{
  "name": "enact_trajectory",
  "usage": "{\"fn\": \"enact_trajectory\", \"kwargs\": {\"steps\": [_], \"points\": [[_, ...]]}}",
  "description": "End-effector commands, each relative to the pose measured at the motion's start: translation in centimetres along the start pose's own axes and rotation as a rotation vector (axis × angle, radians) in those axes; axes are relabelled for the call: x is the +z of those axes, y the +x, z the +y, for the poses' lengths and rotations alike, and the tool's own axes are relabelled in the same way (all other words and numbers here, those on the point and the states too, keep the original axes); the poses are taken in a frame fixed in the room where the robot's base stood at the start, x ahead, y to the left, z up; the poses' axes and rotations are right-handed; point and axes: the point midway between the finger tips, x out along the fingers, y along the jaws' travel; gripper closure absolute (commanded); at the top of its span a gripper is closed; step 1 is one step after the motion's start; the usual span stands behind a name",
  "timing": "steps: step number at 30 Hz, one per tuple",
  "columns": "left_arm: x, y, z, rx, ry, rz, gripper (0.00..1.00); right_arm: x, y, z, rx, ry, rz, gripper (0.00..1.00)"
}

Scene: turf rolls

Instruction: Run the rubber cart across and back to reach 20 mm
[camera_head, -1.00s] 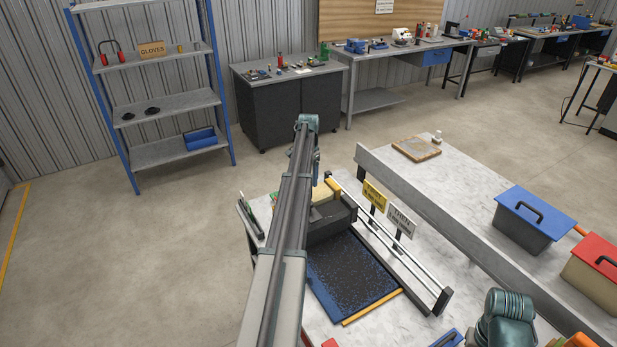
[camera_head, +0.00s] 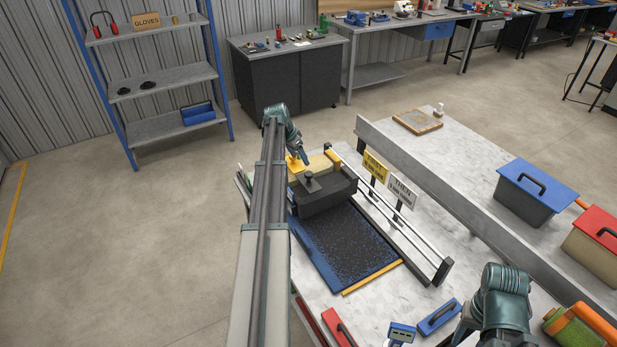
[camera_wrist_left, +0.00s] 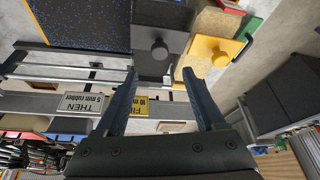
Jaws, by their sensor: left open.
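The rubber cart (camera_head: 325,197), a dark grey block with a knob on top, sits at the far end of the bed, and it also shows in the left wrist view (camera_wrist_left: 158,60). Just behind it is a yellow cart (camera_wrist_left: 212,52) with its own knob. A blue-speckled black layer (camera_head: 345,243) covers the bed in front. My left gripper (camera_head: 303,158) is open and empty, above the yellow cart at the far end. In the left wrist view, its open fingers (camera_wrist_left: 160,80) point toward the carts, apart from both knobs. My right gripper is out of view.
Twin rails (camera_head: 400,228) run along the bed's right side, beside a yellow sign (camera_head: 375,166) and a grey "THEN" sign (camera_head: 403,192). A blue-lidded box (camera_head: 535,215) and a red-lidded box (camera_head: 597,255) stand right. Hand tools (camera_head: 438,316) lie at the near edge.

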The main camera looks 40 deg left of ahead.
Motion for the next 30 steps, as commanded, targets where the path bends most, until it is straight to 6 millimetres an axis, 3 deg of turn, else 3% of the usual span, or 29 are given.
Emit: {"fn": "enact_trajectory", "kwargs": {"steps": [21, 30], "points": [[0.2, 10.8, 0.0, 0.0, 0.001, -0.002, 0.29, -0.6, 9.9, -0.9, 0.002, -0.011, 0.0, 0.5], [0.1, 13.1, 0.0, 0.0, 0.001, -0.002, 0.29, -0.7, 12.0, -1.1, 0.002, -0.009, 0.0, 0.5]]}}
